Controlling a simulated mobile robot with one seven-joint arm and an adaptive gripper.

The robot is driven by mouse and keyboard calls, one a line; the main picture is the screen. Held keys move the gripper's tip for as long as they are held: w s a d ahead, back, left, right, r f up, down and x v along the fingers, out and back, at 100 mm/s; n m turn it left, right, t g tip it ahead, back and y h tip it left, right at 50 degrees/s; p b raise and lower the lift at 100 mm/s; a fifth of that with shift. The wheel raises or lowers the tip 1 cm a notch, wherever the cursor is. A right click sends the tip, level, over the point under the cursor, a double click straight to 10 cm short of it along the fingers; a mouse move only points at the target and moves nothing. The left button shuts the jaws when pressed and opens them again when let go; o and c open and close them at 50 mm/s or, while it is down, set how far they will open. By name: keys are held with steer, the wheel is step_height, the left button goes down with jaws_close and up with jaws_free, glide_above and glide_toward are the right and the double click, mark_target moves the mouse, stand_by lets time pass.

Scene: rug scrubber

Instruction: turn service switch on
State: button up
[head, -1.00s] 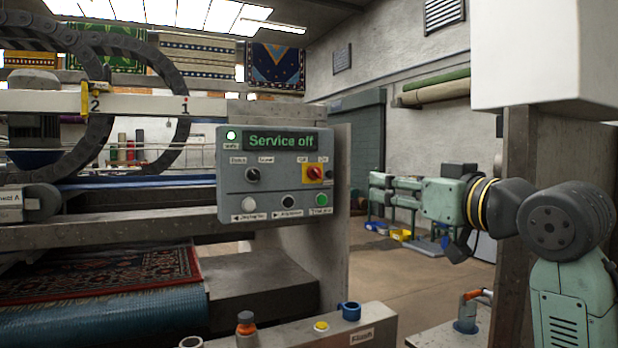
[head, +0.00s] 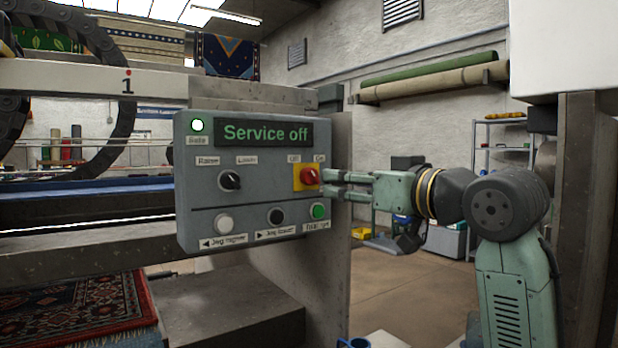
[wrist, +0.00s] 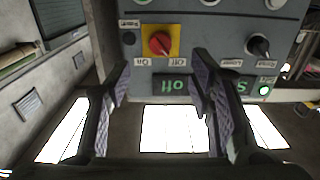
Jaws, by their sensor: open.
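The service switch (head: 309,176) is a red rotary knob on a yellow plate, at the upper right of the grey control panel (head: 190,215). Labels for off and on sit above it, and the green display (head: 265,133) reads "Service off". My gripper (head: 325,184) is open at the panel's right edge, close to the switch. In the wrist view the knob (wrist: 160,43) lies ahead, between the lines of my two open fingers (wrist: 162,85), and nothing is between them. Whether a fingertip touches the panel cannot be told.
A black selector knob (head: 230,180) sits left of the switch. White (head: 223,224), black (head: 276,216) and green (head: 318,211) buttons line the panel's lower part. A patterned rug (head: 75,310) lies at lower left.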

mark_target(316, 178)
steer(key=p+x, duration=0.2)
steer(key=x, duration=0.8)
steer(key=shift+s, duration=0.1)
steer(key=shift+c, duration=0.5)
jaws_close()
